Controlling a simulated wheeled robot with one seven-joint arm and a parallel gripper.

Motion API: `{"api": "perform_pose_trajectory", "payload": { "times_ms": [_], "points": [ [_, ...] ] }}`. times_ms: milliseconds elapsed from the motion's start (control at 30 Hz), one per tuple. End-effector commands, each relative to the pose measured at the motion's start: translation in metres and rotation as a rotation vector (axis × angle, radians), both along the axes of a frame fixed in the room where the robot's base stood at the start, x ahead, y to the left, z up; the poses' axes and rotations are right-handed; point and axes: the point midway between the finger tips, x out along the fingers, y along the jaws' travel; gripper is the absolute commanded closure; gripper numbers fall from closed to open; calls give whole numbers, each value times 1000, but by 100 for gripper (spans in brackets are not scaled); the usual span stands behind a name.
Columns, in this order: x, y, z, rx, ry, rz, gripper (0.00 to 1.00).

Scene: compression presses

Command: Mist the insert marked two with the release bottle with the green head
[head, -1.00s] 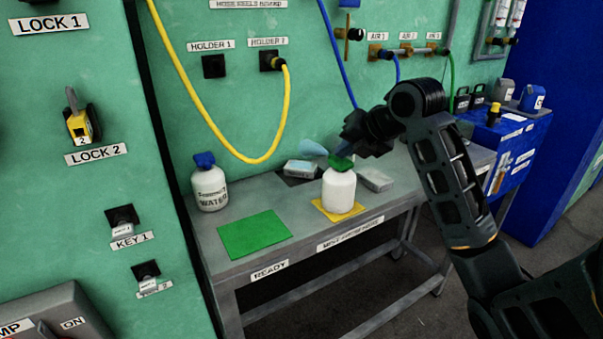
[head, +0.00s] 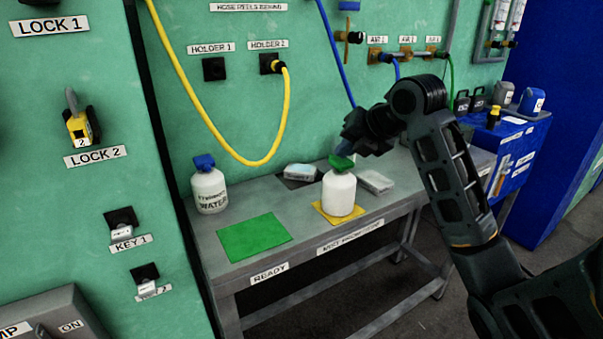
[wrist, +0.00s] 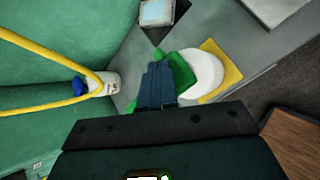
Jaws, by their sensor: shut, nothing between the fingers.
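The white bottle with the green head (head: 340,190) stands upright on a yellow square (head: 323,213) on the bench; it also shows in the wrist view (wrist: 207,72). My gripper (head: 350,146) is at the green head; in the wrist view its fingers (wrist: 157,84) are shut and empty, right beside the head. Whether they touch it I cannot tell. A pale block, apparently an insert (head: 300,171), with a bluish top lies on a dark square left of the bottle; it also shows in the wrist view (wrist: 158,13). A grey block (head: 376,181) lies right of the bottle. No insert number is readable.
A white water bottle with a blue head (head: 209,187) stands at the bench's left end. A green mat (head: 254,236) lies empty at the front. A yellow hose (head: 208,120) hangs down the wall behind. A blue cabinet (head: 510,145) stands at the right.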

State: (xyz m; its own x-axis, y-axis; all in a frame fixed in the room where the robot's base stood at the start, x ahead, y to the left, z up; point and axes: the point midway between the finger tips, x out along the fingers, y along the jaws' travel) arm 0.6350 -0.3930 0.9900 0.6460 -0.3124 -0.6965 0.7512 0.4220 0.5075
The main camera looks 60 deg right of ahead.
Motion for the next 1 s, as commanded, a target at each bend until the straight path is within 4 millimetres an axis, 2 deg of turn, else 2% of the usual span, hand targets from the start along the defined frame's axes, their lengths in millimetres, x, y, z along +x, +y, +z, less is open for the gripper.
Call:
{"api": "perform_pose_trajectory", "payload": {
  "times_ms": [700,1000],
  "points": [
    [0,0,59,-1,0,1,100],
    [0,0,60,0,0,0,100]
  ]
}}
